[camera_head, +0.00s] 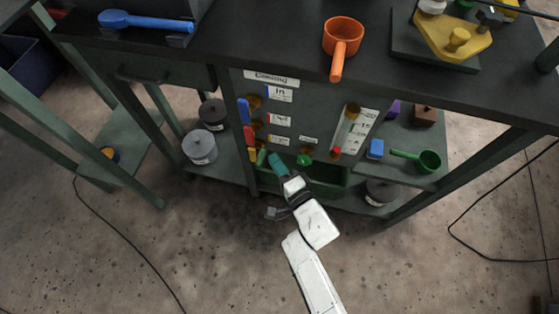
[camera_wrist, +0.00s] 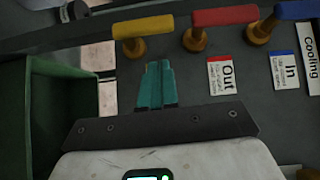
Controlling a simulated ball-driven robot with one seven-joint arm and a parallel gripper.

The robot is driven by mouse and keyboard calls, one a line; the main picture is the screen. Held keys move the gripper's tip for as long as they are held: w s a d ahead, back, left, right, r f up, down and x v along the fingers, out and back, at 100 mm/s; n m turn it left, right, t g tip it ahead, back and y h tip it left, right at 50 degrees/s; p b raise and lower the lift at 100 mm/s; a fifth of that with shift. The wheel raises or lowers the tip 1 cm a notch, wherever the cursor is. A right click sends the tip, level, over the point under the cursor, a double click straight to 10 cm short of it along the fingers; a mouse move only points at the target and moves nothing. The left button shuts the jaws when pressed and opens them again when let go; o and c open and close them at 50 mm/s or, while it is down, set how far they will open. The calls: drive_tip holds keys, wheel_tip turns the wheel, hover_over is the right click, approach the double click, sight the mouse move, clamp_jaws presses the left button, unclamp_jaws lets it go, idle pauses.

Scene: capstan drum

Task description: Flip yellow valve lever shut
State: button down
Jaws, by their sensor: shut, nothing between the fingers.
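The yellow valve lever is a short bar on a brass stem. In the wrist view, the yellow lever (camera_wrist: 143,27) is at the top, left of centre, lying level in the picture. It is small in the head view (camera_head: 252,155), lowest of the levers on the panel's left side. My gripper (camera_head: 275,159) has teal fingers and is in front of the panel's lower part, to the right of the yellow lever. In the wrist view, my gripper (camera_wrist: 155,66) is shut and empty, its tips just below the lever's brass stem. I cannot tell whether they touch.
A red lever (camera_wrist: 225,15) and a blue lever (camera_wrist: 298,9) sit beside the yellow one. A green bin (camera_wrist: 58,75) is left in the wrist view. Floor is open before the bench.

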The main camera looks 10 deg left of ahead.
drive_tip(key=p+v, duration=0.3)
drive_tip(key=v, duration=0.7)
drive_tip(key=shift+d+f, duration=0.15)
drive_tip(key=shift+f, duration=0.05)
drive_tip(key=shift+w, duration=0.1)
drive_tip(key=w+d+r+n+g+h+p, duration=0.1)
drive_tip(key=w+d+r+g+h+p, duration=0.1)
drive_tip(key=d+h, duration=1.5)
drive_tip(key=s+d+r+n+g+y, duration=0.1)
drive_tip(key=s+d+r+n+g, duration=0.1)
drive_tip(key=s, duration=0.5)
drive_tip(key=s+d+r+n+g+y+p, duration=0.1)
drive_tip(key=s+d+r+n+g+y, duration=0.1)
drive_tip(key=s+d, duration=0.4)
drive_tip(key=s+d+r+n+g+y, duration=0.1)
drive_tip(key=s+d+r+n+g, duration=0.2)
drive_tip(key=s, duration=0.5)
drive_tip(key=shift+s+d+r+g, duration=0.3)
drive_tip(key=shift+d+r+g, duration=0.35)
drive_tip(key=shift+d+g, duration=0.45)
